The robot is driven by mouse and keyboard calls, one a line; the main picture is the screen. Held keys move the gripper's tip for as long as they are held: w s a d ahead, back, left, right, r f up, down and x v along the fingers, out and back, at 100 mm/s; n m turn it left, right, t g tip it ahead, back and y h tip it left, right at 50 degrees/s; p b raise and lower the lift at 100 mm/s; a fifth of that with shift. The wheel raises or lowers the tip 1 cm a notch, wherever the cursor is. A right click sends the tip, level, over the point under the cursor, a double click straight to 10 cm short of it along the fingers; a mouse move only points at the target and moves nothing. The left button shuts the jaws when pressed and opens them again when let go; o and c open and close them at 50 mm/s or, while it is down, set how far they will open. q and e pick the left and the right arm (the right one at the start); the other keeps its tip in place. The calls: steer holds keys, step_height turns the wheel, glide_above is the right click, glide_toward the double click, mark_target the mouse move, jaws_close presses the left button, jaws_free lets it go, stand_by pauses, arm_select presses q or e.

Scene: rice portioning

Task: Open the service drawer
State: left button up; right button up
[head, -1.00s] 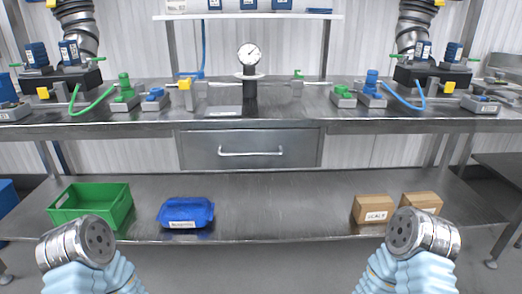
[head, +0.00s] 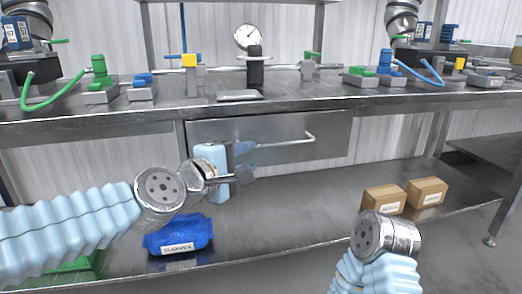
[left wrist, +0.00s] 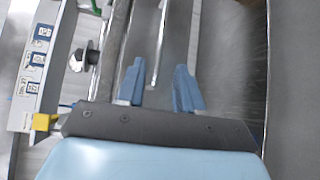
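The service drawer (head: 335,125) is a grey metal front under the counter, and it looks closed. Its bar handle (head: 290,142) runs across the front; the left part is hidden behind my gripper. My left gripper (head: 246,160) is at the left part of the handle, with its fingers apart. In the left wrist view the handle (left wrist: 160,45) lines up between the two open blue fingers (left wrist: 158,88); I cannot tell whether either touches it. My right wrist shows at the lower right, but its gripper fingers are not in view.
A blue packet (head: 180,234) lies on the lower shelf (head: 300,215) below my left gripper. A green crate (head: 75,265) is partly hidden by my left arm. Two cardboard boxes (head: 384,200) stand at the right. A gauge (head: 247,38) stands on the counter above.

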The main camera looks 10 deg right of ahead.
mark_target(274, 145)
arm_select(q)
steer(key=p+x, duration=0.3)
steer(key=x, duration=0.9)
steer(key=shift+a+p, duration=0.15)
steer(key=shift+p, duration=0.15)
steer(key=shift+x, duration=0.8)
jaws_close()
